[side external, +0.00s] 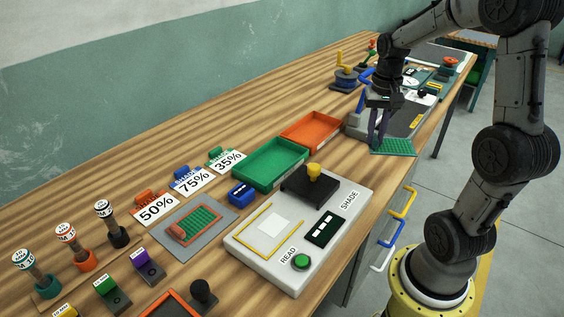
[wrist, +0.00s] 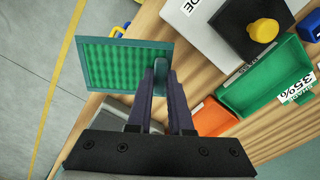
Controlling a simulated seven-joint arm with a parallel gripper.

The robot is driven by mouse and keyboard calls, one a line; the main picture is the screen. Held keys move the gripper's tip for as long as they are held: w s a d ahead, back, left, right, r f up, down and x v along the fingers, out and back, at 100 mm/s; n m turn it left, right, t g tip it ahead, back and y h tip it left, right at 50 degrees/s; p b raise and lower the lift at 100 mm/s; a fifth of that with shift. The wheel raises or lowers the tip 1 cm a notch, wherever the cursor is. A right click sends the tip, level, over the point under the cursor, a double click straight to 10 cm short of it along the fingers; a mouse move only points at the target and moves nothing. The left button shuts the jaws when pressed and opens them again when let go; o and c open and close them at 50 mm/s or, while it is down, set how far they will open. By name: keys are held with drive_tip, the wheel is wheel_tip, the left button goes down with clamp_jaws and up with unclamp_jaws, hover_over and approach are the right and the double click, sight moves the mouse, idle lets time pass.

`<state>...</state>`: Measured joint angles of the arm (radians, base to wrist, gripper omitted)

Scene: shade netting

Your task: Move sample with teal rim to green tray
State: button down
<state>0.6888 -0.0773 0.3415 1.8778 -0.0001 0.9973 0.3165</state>
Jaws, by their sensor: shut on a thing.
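The sample with the teal rim (side external: 394,147) is a flat rectangle of green netting. In the wrist view the sample (wrist: 122,66) extends from the fingertips, partly over the table's front edge and floor. My gripper (side external: 377,145) is shut on its tab, seen between the fingertips (wrist: 160,82) in the wrist view. The green tray (side external: 262,177) lies mid-table, left of my gripper, and looks empty. It also shows at the right of the wrist view (wrist: 268,92). How high the sample is above the table is hard to tell.
An orange tray (side external: 312,128) lies between the green tray and my gripper. The white shade reader (side external: 265,240) with a yellow-knobbed black block stands in front of the green tray. An orange-rimmed sample (side external: 195,226) lies on a grey mat. Shade cards (side external: 192,181) stand behind.

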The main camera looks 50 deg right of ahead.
drive_tip(key=w+a+n, duration=1.2)
drive_tip(key=a, duration=0.4)
hover_over(262, 174)
drive_tip(key=f, duration=0.9)
drive_tip(key=shift+s+a, duration=0.1)
drive_tip(key=shift+s, duration=0.15)
drive_tip(key=shift+w+f, duration=0.15)
drive_tip(key=shift+f, duration=0.05)
drive_tip(key=shift+w+f, duration=0.1)
drive_tip(key=shift+f, duration=1.55)
drive_tip(key=c, duration=0.8)
unclamp_jaws()
drive_tip(key=shift+f, duration=0.15)
drive_tip(key=shift+c, duration=0.2)
